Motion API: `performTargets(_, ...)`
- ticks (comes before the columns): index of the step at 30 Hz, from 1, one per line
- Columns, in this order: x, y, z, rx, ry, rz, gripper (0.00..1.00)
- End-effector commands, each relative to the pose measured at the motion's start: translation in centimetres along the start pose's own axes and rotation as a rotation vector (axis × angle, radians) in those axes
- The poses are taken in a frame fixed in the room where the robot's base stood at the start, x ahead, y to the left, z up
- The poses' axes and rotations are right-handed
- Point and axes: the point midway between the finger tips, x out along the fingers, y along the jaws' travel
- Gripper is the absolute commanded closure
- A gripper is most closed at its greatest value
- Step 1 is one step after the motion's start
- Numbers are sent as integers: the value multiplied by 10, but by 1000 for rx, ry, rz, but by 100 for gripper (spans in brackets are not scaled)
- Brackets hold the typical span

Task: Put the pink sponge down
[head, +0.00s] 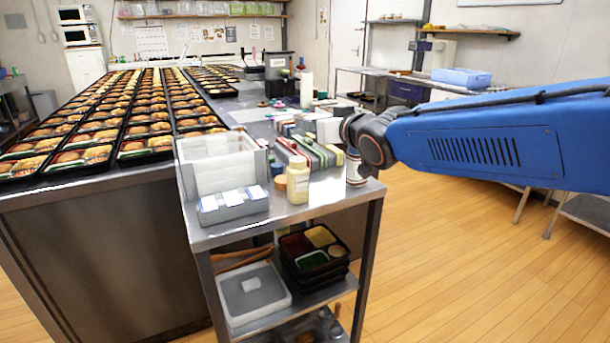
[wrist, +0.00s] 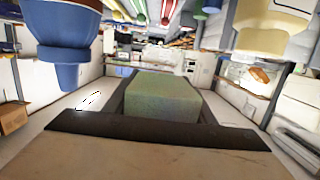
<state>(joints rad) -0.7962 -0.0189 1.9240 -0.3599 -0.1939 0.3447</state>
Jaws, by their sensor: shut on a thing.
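My gripper (wrist: 163,88) shows in the wrist view with a dark finger on each side of a block (wrist: 162,98). It is shut on this block, which looks dull grey-green there rather than pink. I see no clearly pink sponge in either view. In the head view my blue arm reaches in from the right, and its dark wrist joint is over the right edge of the steel cart (head: 325,198). The fingers and the held block cannot be made out in the head view.
A white bin (head: 220,172), a grey box with white packets (head: 233,205) and a cream bottle (head: 298,183) stand on the cart. The cream bottle (wrist: 272,25) and a blue container (wrist: 65,42) appear upside down in the wrist view. Filled bento trays (head: 85,157) line the left counter.

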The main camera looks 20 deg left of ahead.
Motion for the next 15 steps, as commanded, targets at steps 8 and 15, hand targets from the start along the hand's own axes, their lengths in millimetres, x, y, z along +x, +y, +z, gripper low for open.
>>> performTargets(8, 10, 0, 63, 0, -4, 1, 70)
performTargets(15, 15, 0, 97, 1, -2, 0, 70)
